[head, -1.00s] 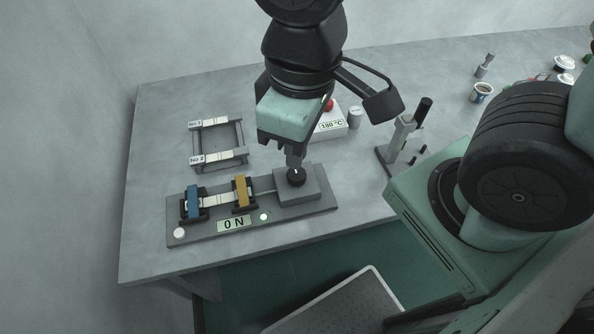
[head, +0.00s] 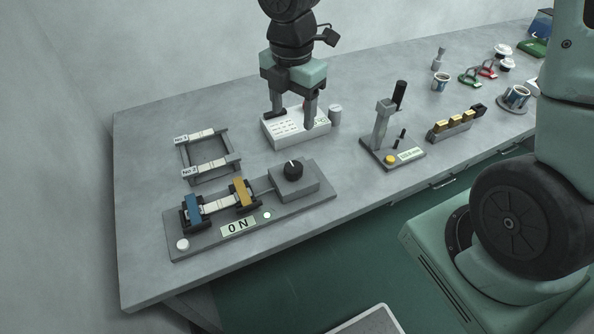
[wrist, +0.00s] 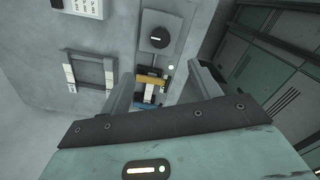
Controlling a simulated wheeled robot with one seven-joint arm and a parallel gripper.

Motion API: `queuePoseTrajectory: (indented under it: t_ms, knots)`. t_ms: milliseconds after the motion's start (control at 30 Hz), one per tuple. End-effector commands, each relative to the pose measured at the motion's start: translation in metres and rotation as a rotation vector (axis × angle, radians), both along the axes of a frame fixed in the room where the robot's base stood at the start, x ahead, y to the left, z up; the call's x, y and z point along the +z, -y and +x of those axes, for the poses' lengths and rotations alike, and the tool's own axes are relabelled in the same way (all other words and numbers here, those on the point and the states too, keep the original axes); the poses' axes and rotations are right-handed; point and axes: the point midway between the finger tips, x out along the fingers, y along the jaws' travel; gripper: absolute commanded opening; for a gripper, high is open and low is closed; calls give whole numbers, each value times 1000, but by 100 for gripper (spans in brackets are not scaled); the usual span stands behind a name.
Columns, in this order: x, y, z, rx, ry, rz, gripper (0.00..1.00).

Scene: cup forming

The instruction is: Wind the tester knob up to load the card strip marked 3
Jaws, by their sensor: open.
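The tester (head: 190,255) is a dark grey base with a blue clamp (head: 193,208) and a yellow clamp (head: 241,193). A pale card strip (head: 217,205) spans the clamps; I cannot read its mark. The display (head: 238,226) reads 0 N. The black knob (head: 293,170), with a white pointer line, sits on a grey block at the tester's right end. It also shows in the wrist view (wrist: 159,38). My gripper (head: 293,117) is open and empty, above and behind the knob, apart from it. Its spread fingers also show in the wrist view (wrist: 163,92).
A rack (head: 210,158) holds strips labelled No.1 and No.2 behind the tester. A white panel box (head: 285,136) and a grey cylinder (head: 335,115) stand near my gripper. An upright stand (head: 383,130), a block with gold pieces (head: 455,127) and cups stand to the right.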

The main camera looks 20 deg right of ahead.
Motion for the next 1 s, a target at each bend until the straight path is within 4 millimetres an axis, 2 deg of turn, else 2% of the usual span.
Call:
queuePoseTrajectory:
  t_ms: [700,833,1000]
  knots:
    - [-139,-1,-3,0,-5,-3,63]
    - [-155,-1,-2,-1,-4,-1,63]
    - [-166,-1,-2,-2,-2,-1,63]
